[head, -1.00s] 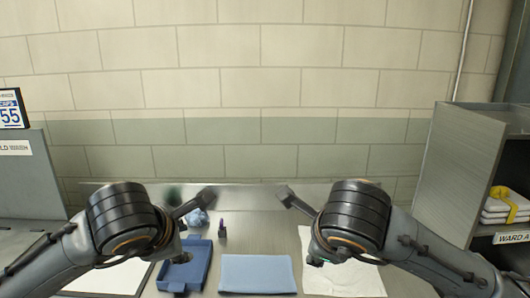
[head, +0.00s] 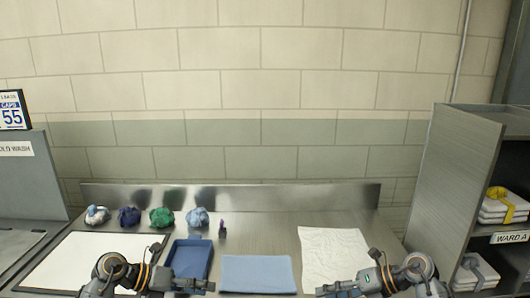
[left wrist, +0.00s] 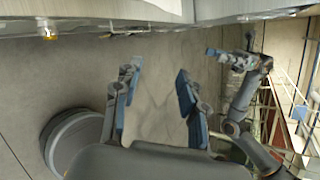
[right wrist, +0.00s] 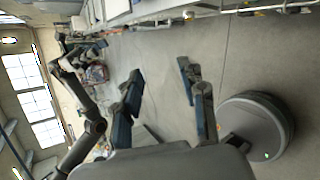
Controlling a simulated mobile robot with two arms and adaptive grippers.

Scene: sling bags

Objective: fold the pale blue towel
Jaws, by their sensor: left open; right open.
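The pale blue towel (head: 258,274) lies as a smooth, neat rectangle near the front middle of the metal table. I cannot tell how many layers it has. Its surface is uncovered and neither gripper touches it. My left gripper shows in the left wrist view (left wrist: 158,84), open and empty, over the floor in front of the table. My right gripper shows in the right wrist view (right wrist: 158,82), also open and empty over the floor. In the head view both arms are low at the front edge, one on each side of the towel.
A blue tray (head: 189,258) stands left of the towel, and a white cloth (head: 333,255) lies to its right. A white board (head: 85,262) lies far left. Several crumpled cloths, including a green one (head: 161,217), and a small purple-topped bottle (head: 222,230) sit behind. A grey shelf (head: 455,185) stands right.

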